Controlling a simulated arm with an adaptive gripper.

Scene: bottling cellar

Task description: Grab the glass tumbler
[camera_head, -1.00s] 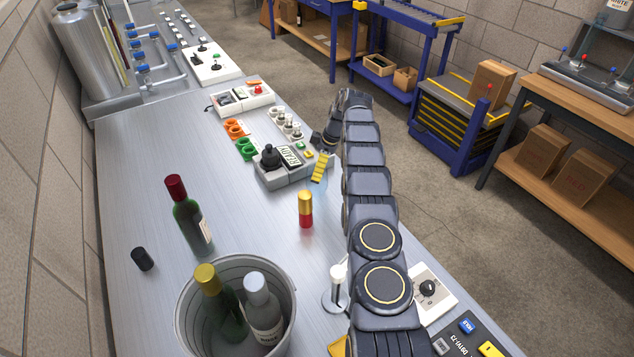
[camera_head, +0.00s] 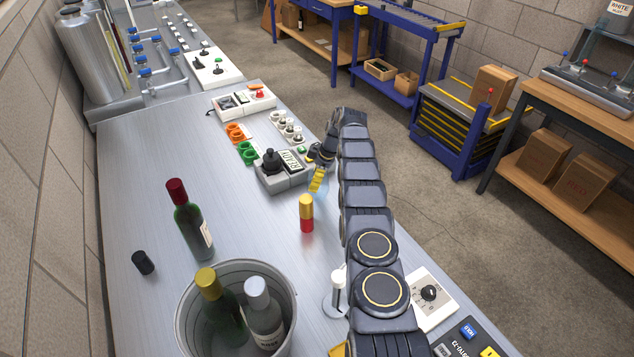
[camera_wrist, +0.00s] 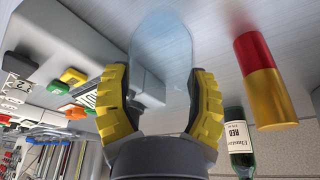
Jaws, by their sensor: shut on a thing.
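The clear glass tumbler (camera_wrist: 162,58) shows in the wrist view between the two yellow fingers of my gripper (camera_wrist: 163,98). The fingers press on it from both sides. In the head view my gripper (camera_head: 318,181) is low over the right side of the metal bench, just behind the red and gold cylinder (camera_head: 306,213). Only a faint bluish trace of the tumbler shows there, beside the fingers. The arm hides part of the bench to the right.
The red and gold cylinder stands close to my gripper. A grey control box with a black knob (camera_head: 270,160) is close on the left. A metal bucket (camera_head: 187,322) holding bottles, a dark red-topped bottle (camera_head: 190,222) and a black cap (camera_head: 143,262) stand nearer the front. The middle bench is clear.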

